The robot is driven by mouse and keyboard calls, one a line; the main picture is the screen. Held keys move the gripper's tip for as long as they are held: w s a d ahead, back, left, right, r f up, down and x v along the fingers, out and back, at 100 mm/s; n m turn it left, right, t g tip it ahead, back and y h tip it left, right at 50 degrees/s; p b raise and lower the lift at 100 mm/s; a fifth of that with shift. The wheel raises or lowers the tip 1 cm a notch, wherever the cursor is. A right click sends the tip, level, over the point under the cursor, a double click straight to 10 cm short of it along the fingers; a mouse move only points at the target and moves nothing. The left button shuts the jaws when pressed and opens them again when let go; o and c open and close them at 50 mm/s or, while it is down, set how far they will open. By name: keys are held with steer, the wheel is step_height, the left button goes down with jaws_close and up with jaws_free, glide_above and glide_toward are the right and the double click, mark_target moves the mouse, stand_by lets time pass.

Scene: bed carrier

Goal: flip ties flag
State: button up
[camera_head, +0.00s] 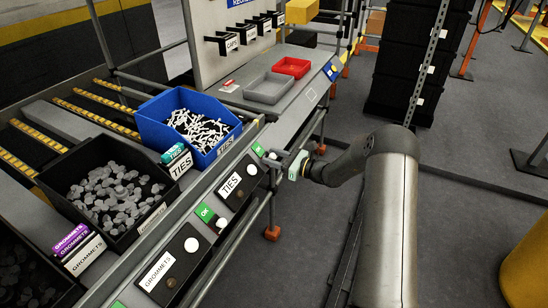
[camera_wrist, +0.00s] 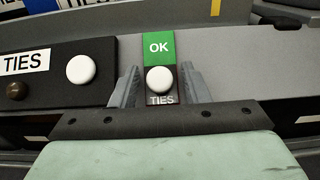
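The ties flag (camera_wrist: 159,47) has a green OK face above a black strip lettered TIES, with a round white knob (camera_wrist: 160,79) between them. My gripper (camera_wrist: 160,72) is open, with one grey finger on each side of the knob; whether they touch it cannot be told. In the head view the flag's green face (camera_head: 258,149) shows on the rack's front rail, and my gripper (camera_head: 284,161) is at its knob, partly hiding it. The black TIES panel (camera_wrist: 70,72) with its white button is just left of the flag.
A blue bin (camera_head: 150,129) of black and white ties and a black bin (camera_head: 65,208) of grommets stand behind the rail. A GROMMETS panel (camera_head: 172,264) and another green OK flag (camera_head: 205,212) are nearer. Grey and red trays lie farther back.

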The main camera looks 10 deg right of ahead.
steer(key=v, duration=1.7)
steer(key=shift+d, duration=0.2)
steer(key=shift+r, duration=0.1)
steer(key=s+a+r+n+g+h+p, duration=0.5)
steer(key=s+a+r+n+g, duration=0.7)
steer(key=s+a, duration=0.35)
steer(key=s+d+r+n+h+p, duration=0.1)
steer(key=s+r+n+h+p, duration=0.1)
steer(key=s, duration=0.4)
steer(key=s+d+r+n+t+h+p, duration=0.1)
steer(key=s+r+n+h, duration=0.2)
steer(key=s+n, duration=0.3)
steer(key=s+d+r+n+t+h+p, duration=0.1)
steer(key=s+r+n+h+p, duration=0.1)
steer(key=s, duration=0.5)
steer(key=r+n+h, duration=0.1)
steer(key=n+h, duration=0.1)
steer(key=n, duration=0.1)
steer(key=shift+d+r+h+p, duration=0.2)
steer(key=shift+r+h+p, duration=0.05)
steer(key=shift+h+p, duration=0.05)
